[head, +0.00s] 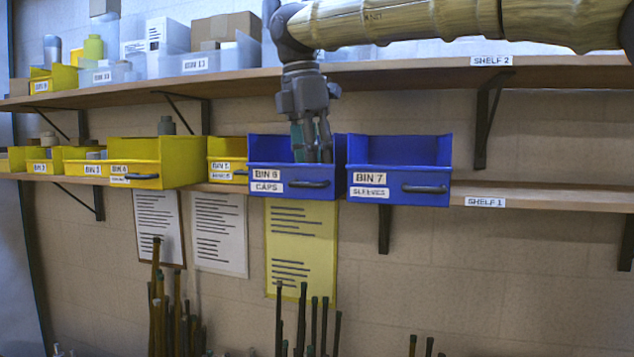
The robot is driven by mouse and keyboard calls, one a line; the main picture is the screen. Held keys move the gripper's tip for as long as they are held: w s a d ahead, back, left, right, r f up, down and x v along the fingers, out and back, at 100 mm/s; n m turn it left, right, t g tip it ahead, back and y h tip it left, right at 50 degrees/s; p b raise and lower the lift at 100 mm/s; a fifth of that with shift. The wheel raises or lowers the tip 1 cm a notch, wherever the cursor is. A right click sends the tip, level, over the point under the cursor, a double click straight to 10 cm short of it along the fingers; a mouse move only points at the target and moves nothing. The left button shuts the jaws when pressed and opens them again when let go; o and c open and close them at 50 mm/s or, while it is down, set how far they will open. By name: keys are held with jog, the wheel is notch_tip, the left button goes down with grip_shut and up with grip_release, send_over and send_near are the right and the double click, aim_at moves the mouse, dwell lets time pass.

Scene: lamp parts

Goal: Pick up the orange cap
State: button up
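My gripper (311,150) points straight down into the blue bin labelled "BIN 6 CAPS" (293,188) on the lower shelf. Its fingertips are below the bin's front rim line or close to it, partly inside the bin. The fingers look close together, but I cannot tell whether they are open, shut or holding something. No orange cap shows; the inside of the caps bin is hidden by its front wall and my gripper.
Blue "BIN 7 SLEEVES" (399,185) stands right beside it. Yellow bins (147,162) stand to the left on the lower shelf. The upper shelf (420,78) runs behind my arm, with clear bins (195,66) at left. Several rods (305,320) stand below.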

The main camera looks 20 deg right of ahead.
jog(key=shift+d+f, duration=0.2)
jog(key=shift+f, duration=0.3)
jog(key=shift+d+f, duration=0.15)
jog(key=shift+f, duration=0.75)
jog(key=c, duration=0.4)
jog(key=shift+c, duration=0.3)
